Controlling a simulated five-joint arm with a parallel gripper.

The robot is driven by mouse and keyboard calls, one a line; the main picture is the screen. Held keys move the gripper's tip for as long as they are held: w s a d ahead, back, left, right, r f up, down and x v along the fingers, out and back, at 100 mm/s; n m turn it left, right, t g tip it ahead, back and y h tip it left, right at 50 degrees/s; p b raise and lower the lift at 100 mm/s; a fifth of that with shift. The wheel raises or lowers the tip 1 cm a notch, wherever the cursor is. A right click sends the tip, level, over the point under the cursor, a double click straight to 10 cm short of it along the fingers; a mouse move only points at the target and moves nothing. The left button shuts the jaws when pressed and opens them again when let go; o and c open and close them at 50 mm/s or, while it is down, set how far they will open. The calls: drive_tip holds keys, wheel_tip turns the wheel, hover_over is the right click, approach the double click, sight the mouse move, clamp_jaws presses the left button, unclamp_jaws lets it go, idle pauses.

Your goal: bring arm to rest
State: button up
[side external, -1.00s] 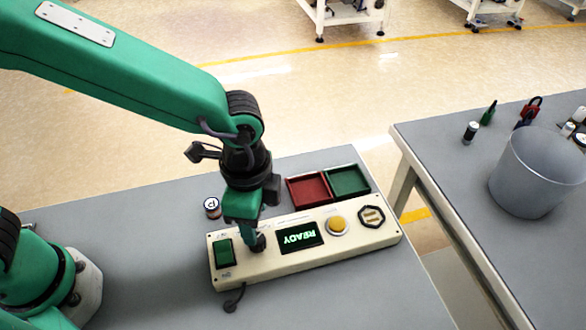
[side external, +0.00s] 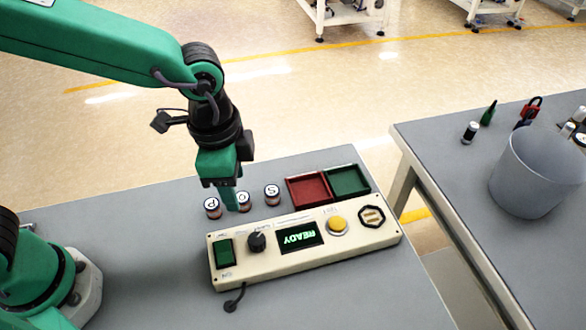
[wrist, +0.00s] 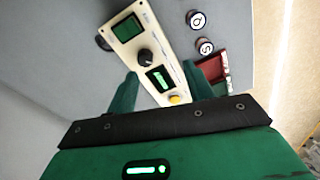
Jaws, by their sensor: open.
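My gripper (side external: 231,207) hangs from my green arm, fingers pointing down, over the table just behind the control panel (side external: 345,248). In the wrist view the two green fingers (wrist: 160,88) are spread apart, with nothing held between them. The panel has a green switch, a dark knob (side external: 257,241), a screen reading READY (side external: 300,236) and a yellow button (side external: 337,224).
Jars marked P (side external: 213,208) and S (side external: 272,194) stand beside the gripper. A red tray (side external: 309,189) and a green tray (side external: 348,180) lie behind the panel. A grey bin (side external: 535,175) stands on the right table.

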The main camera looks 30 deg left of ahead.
drive_tip(key=s+a+r+n+t, duration=0.1)
drive_tip(key=s+a+r+n, duration=0.1)
drive_tip(key=a, duration=0.6)
drive_tip(key=s+a+r+n+t, duration=0.2)
drive_tip(key=a+r+n, duration=0.1)
drive_tip(key=a+n, duration=0.3)
drive_tip(key=s+a+r+n+t, duration=0.2)
drive_tip(key=a+r+n, duration=0.1)
drive_tip(key=a, duration=0.7)
drive_tip(key=shift+s+r+n+y, duration=0.25)
drive_tip(key=shift+r+n+y, duration=0.1)
drive_tip(key=shift+n, duration=0.25)
